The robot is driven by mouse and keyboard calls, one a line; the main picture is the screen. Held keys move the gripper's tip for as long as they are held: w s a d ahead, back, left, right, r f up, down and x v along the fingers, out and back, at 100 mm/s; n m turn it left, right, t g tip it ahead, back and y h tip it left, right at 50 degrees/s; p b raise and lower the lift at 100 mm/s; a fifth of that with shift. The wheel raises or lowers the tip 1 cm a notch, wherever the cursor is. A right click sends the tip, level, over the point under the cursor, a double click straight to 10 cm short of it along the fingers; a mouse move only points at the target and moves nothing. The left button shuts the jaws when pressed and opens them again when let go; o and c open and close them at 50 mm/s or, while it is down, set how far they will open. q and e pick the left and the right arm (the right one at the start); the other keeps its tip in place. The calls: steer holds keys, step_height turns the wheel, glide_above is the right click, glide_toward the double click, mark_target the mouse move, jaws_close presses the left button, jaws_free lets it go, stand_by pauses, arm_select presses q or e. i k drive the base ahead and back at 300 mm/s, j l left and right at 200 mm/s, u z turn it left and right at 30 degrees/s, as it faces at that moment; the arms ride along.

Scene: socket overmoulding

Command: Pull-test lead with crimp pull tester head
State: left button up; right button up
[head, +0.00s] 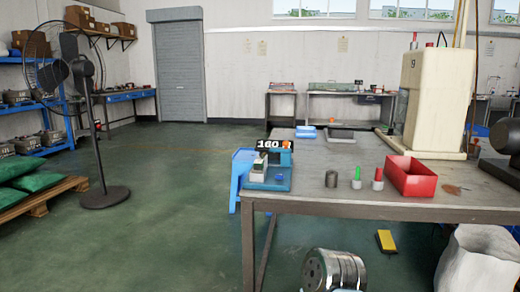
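A small blue device (283,182) stands at the left front corner of the workbench. It looks like the crimp pull tester. Its black display (268,145) reads 160, with an orange part (287,144) beside it. A pale grey block (260,166), which may be the tester head, sits on its left side. I cannot make out a lead in or near it. Neither of my grippers shows in this view.
The workbench (325,205) also bears a dark grey cylinder (331,179), green-topped (357,179) and red-topped (378,179) pieces, a red bin (409,177) and a tall cream machine (432,100). A blue stool (238,180) stands left of it. A fan (103,195) stands on open green floor.

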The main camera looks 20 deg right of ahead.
mark_target(258, 165)
steer(key=i+j+z, duration=0.1)
steer(key=z, duration=0.25)
steer(key=i+j+z, duration=0.1)
steer(key=z, duration=0.25)
steer(key=i+j+z, duration=0.15)
steer(key=z, duration=0.2)
